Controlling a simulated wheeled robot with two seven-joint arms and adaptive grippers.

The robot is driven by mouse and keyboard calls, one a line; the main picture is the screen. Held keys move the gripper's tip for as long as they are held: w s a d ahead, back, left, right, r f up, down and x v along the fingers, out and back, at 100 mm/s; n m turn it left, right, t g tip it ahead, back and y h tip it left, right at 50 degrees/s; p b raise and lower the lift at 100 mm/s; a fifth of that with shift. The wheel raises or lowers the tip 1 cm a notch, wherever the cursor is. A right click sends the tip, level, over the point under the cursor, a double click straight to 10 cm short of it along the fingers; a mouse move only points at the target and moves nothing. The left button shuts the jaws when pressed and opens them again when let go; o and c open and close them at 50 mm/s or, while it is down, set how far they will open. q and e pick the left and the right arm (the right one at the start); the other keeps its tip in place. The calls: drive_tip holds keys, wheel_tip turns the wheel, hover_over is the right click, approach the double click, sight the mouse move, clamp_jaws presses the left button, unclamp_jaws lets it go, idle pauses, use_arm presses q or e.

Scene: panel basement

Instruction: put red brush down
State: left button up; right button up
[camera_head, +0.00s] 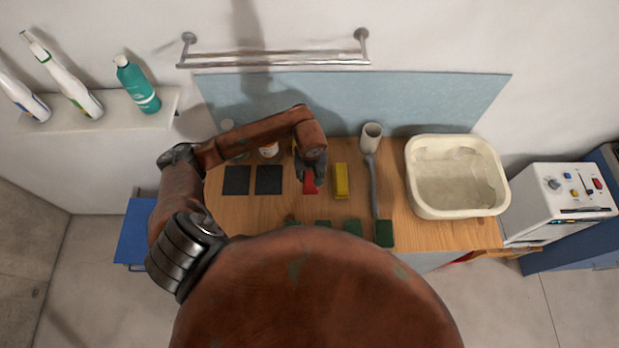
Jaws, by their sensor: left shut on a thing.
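The red brush (310,186) is under my left gripper (310,174), near the middle of the wooden worktop (270,210). The left gripper is shut on it, and the gripper and arm hide most of the brush. Whether the brush touches the worktop I cannot tell. A yellow block (341,181), perhaps another brush, lies just to its right. Two dark square pads (237,180) lie to its left. My right gripper does not show.
A cream basin (457,178) fills the worktop's right side. Several green pads (384,234) line the front edge. A towel rail (275,58) is on the wall behind.

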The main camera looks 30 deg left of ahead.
use_arm(q)
drive_tip(key=shift+s+a+f+p, duration=0.15)
drive_tip(key=shift+s+f+p, duration=0.1)
drive_tip(key=shift+f, duration=0.15)
drive_tip(key=shift+s+a+f+p, duration=0.15)
drive_tip(key=shift+f+p, duration=0.05)
drive_tip(key=shift+f, duration=0.15)
drive_tip(key=shift+w+f+p, duration=0.2)
drive_tip(key=shift+w+f, duration=0.05)
drive_tip(key=shift+f, duration=0.3)
drive_tip(key=shift+w+f+p, duration=0.15)
drive_tip(key=shift+w+f, duration=0.05)
drive_tip(key=shift+f, duration=0.45)
drive_tip(key=shift+s, duration=0.2)
drive_tip(key=o, duration=0.8)
drive_tip(key=shift+w+f, duration=0.1)
drive_tip(key=shift+f, duration=0.05)
drive_tip(key=shift+c, duration=0.2)
drive_tip(key=o, duration=0.5)
drive_tip(key=shift+c, duration=0.2)
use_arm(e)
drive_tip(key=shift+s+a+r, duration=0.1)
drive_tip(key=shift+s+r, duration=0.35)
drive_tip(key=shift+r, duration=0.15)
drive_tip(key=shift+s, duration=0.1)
